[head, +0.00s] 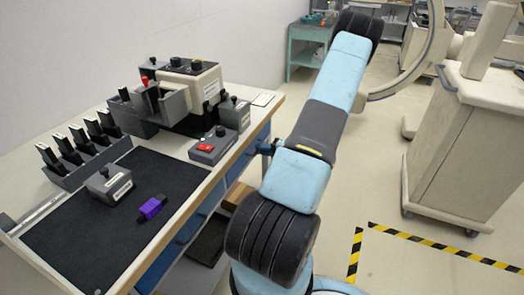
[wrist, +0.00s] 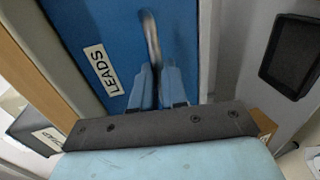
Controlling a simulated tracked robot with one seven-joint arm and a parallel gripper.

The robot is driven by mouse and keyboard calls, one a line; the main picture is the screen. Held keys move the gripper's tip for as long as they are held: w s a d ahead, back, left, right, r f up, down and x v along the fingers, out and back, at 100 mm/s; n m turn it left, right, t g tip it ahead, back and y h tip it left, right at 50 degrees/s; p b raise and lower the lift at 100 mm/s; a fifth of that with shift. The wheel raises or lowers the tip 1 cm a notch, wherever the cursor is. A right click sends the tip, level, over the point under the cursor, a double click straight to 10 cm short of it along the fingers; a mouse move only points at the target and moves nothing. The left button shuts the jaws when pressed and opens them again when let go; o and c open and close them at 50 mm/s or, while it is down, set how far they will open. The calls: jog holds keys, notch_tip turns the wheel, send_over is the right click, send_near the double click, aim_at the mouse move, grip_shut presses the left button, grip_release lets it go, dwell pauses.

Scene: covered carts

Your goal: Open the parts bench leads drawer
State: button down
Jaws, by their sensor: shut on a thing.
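The leads drawer (wrist: 100,35) shows in the wrist view as a blue front with a white LEADS label (wrist: 102,70). Its metal bar handle (wrist: 151,36) stands out from the front. My gripper (wrist: 157,76) is shut on the handle, with a light blue finger on either side of it. How far the drawer is out cannot be told from this view. In the head view the parts bench (head: 232,152) has blue fronts along its right side, beside my arm. My gripper and the drawer label are hidden there.
On the bench top are a black mat (head: 75,225), a purple part (head: 151,207), a grey box with a red button (head: 213,147) and a row of upright tools. A beige covered cart (head: 455,150) stands right.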

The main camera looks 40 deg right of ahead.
jog(key=shift+s+f, duration=0.1)
jog(key=f+v, duration=0.2)
jog(key=v, duration=1)
jog(key=s+f+v, duration=0.1)
jog(key=f+v, duration=0.2)
jog(key=v, duration=1)
jog(key=shift+s+d+f, duration=0.3)
jog(key=shift+d, duration=0.05)
jog(key=c, duration=1.2)
grip_release()
jog(key=shift+w+d+r, duration=0.1)
jog(key=v, duration=1.3)
jog(key=shift+s+d, duration=0.15)
jog(key=shift+s, duration=0.25)
